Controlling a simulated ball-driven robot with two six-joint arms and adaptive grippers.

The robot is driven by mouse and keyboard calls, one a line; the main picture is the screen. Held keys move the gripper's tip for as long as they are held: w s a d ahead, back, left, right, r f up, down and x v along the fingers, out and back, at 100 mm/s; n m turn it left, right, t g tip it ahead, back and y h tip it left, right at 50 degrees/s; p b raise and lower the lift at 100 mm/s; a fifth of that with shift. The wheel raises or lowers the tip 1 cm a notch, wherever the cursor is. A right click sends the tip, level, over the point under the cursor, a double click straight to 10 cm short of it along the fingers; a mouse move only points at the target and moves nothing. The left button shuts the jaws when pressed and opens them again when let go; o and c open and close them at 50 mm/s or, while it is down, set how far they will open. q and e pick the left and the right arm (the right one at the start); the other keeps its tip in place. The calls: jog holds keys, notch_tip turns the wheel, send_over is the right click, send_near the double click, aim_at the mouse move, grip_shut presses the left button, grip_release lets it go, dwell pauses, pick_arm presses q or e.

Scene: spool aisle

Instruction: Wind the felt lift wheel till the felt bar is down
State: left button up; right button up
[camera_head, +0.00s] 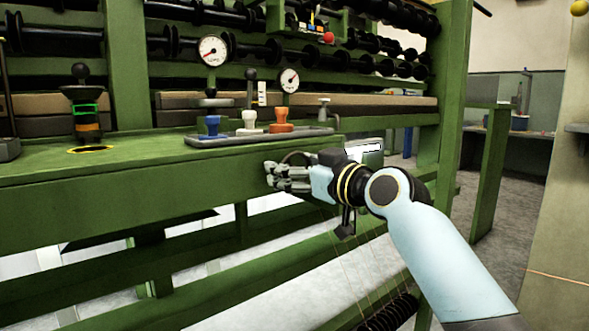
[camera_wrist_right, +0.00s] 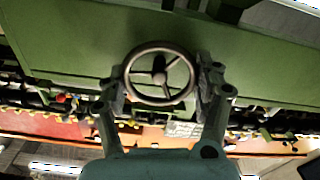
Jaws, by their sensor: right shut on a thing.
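The felt lift wheel (camera_wrist_right: 163,99) is a dark metal handwheel with three spokes on a green panel, face-on in the right wrist view. In the head view only part of its rim (camera_head: 297,155) shows; the rest is hidden behind my right gripper (camera_head: 285,177). That gripper's two fingers (camera_wrist_right: 160,85) are shut on opposite sides of the rim. A long brown bar (camera_head: 385,103), probably the felt bar, runs along the green frame behind the ledge. I cannot tell whether it touches what lies beneath. My left gripper is not in view.
A tray (camera_head: 210,141) with blue, white and orange stamp-like handles stands on the ledge above the wheel. Another knobbed handle (camera_head: 82,105) is at left. Open floor lies at right.

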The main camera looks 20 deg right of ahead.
jog(key=shift+f, duration=0.2)
jog(key=o, duration=1)
jog(key=shift+o, duration=0.8)
jog(key=shift+r, duration=0.15)
jog(key=v, duration=1.2)
